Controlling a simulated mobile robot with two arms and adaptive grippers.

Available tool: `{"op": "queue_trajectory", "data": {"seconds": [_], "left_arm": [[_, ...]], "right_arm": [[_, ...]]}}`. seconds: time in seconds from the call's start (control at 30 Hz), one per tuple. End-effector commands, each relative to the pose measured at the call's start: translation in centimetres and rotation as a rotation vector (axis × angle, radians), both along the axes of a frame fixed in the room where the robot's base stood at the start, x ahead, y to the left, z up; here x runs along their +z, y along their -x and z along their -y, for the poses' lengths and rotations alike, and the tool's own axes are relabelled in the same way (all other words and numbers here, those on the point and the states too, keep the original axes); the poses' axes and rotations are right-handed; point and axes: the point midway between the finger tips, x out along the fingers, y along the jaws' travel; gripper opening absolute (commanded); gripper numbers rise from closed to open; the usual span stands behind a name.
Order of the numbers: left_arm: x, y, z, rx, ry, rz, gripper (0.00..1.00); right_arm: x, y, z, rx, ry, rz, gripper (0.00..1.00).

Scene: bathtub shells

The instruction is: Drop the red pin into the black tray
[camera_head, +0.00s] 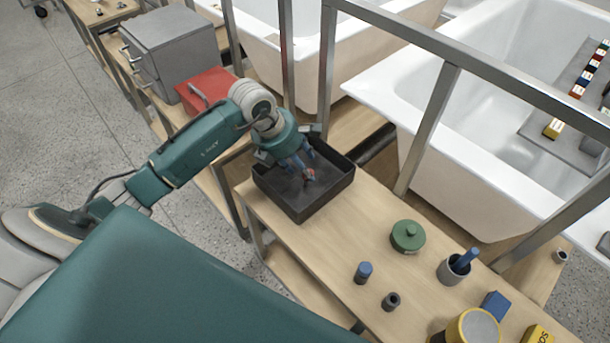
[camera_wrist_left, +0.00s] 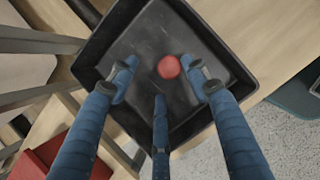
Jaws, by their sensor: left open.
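The black tray (camera_head: 327,201) sits at the far left end of the wooden table. My left gripper (camera_head: 307,174) reaches down over it from above, with blue fingers spread open. The red pin (camera_wrist_left: 169,67) shows as a round red end inside the tray's outline in the left wrist view. It is ahead of and between my open fingertips (camera_wrist_left: 163,88), with no finger visibly closed on it. In the head view only a bit of red (camera_head: 309,172) shows between the fingers. The black tray's rim (camera_wrist_left: 222,42) surrounds the fingertips in the wrist view. My right gripper is not in view.
On the table stand a green lidded jar (camera_head: 408,236), a blue cylinder (camera_head: 363,272), a dark ring (camera_head: 391,301) and a grey cup (camera_head: 453,270). A red box (camera_head: 207,90) lies behind my arm.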

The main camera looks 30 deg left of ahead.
Motion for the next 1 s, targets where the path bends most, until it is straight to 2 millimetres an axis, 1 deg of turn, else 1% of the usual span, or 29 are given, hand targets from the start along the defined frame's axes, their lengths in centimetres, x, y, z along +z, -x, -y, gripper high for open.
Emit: {"op": "queue_trajectory", "data": {"seconds": [0.17,0.4,0.6,0.7,0.8,1.0], "left_arm": [[1.7,0.4,-0.5,-0.001,-0.002,0.004,0.47],[6.4,2.1,-1.6,0.0,-0.005,0.005,0.47],[9.6,3.2,-2.3,0.0,-0.001,0.003,0.47],[10.5,3.6,-2.5,-0.001,-0.001,0.002,0.47],[11.0,3.7,-2.6,-0.001,-0.001,0.002,0.47],[11.1,3.8,-2.6,0.0,0.001,0.001,0.47]], "right_arm": [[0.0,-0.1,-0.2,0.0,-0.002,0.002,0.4],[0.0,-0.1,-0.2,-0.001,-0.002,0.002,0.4],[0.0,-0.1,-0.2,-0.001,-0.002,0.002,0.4],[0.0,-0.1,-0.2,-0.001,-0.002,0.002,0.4],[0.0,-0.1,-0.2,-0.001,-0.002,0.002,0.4],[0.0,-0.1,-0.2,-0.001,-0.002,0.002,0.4]]}}
